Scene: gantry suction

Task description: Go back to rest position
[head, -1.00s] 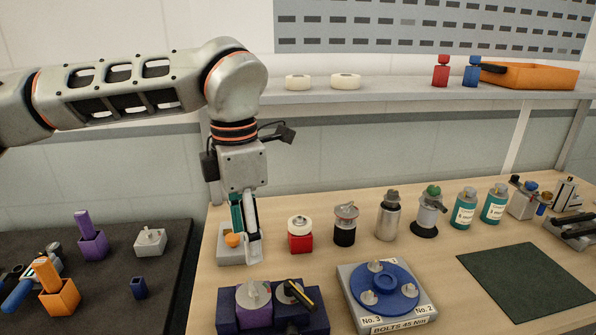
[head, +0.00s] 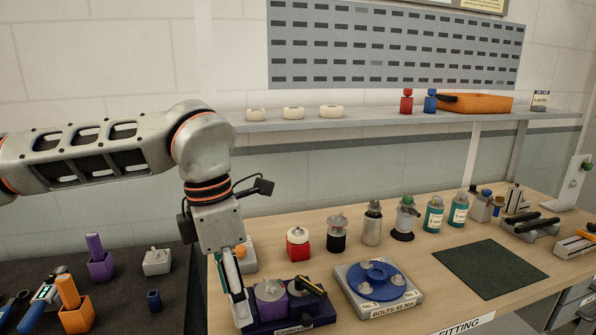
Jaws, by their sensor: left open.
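My left gripper (head: 236,286) hangs from the left arm, pointing down over the left edge of the wooden bench (head: 345,265). Its fingers are open, and I see nothing held between them. They overlap the left end of the dark purple holder (head: 318,316) in the picture; I cannot tell whether they touch it. Behind the fingers is a light block with an orange knob (head: 241,251), partly hidden. My right gripper is not in view.
A blue round fixture (head: 372,278) stands right of the holder. Several canisters, including a red one (head: 298,243), line the bench behind. A green mat (head: 490,268) lies clear at the right. A shelf (head: 380,120) runs above. A dark table (head: 125,305) holds tools at the left.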

